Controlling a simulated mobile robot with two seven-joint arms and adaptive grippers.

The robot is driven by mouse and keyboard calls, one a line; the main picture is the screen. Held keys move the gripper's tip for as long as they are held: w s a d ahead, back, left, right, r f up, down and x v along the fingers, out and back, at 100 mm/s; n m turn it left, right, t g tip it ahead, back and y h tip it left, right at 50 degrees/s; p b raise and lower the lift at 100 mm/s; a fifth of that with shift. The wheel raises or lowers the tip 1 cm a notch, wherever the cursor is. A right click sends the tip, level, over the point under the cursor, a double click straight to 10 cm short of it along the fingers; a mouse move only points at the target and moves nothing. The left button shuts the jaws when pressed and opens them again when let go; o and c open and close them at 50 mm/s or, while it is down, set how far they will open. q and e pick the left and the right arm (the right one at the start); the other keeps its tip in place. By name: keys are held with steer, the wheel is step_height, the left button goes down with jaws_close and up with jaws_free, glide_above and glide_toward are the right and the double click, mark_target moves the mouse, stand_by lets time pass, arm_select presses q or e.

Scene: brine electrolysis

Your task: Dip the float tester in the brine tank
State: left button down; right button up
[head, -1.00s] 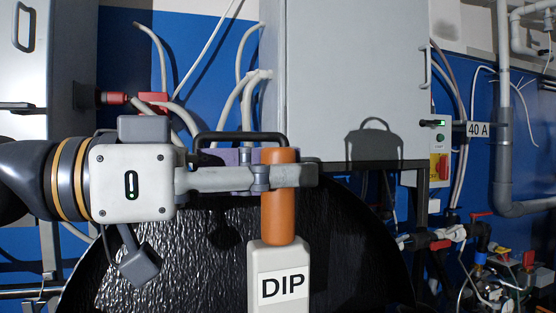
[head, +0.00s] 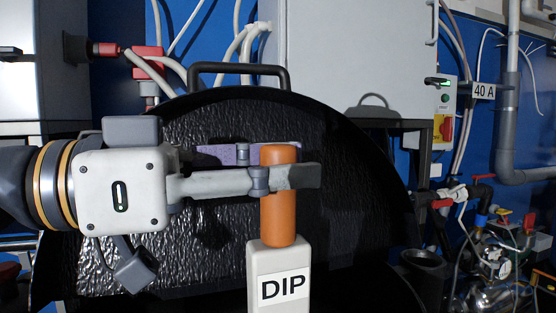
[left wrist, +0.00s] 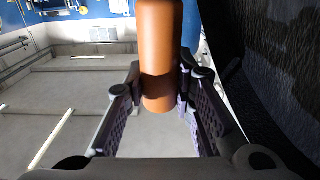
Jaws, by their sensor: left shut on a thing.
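The float tester has an orange cylindrical handle (head: 279,205) above a pale body (head: 280,256) with a white DIP label. It hangs upright near the middle of the head view, its lower end cut off by the frame. My left gripper (head: 284,166) is shut around the upper orange handle. The left wrist view shows the orange handle (left wrist: 160,60) between the two purple-padded fingers. A large black rounded lid or shell (head: 350,190), apparently of the brine tank, stands behind the tester with a handle (head: 238,67) on its upper edge. The tank's opening and liquid are not visible. My right gripper is not in view.
A grey cabinet (head: 355,55) stands behind the black shell. A switch box (head: 441,110) with a 40 A label, grey pipes (head: 511,130) and valves are at right. Cables and red connectors (head: 148,60) are at upper left. The left wrist view shows bare grey floor (left wrist: 80,85).

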arm_select(q)
steer(key=shift+f+b, duration=1.55)
steer(key=shift+f, duration=0.9)
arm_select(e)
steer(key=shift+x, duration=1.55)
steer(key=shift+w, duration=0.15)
arm_select(q)
step_height(320, 180, up, 13)
steer(key=p, duration=0.8)
steer(key=shift+s+r+p, duration=0.1)
steer(key=shift+p, duration=0.2)
step_height(320, 180, up, 16)
steer(key=r+p, duration=0.1)
steer(key=p, duration=0.6)
glide_above(278, 226)
steer(key=w, duration=0.1)
steer(key=shift+w+r, duration=0.15)
steer(key=shift+w, duration=0.1)
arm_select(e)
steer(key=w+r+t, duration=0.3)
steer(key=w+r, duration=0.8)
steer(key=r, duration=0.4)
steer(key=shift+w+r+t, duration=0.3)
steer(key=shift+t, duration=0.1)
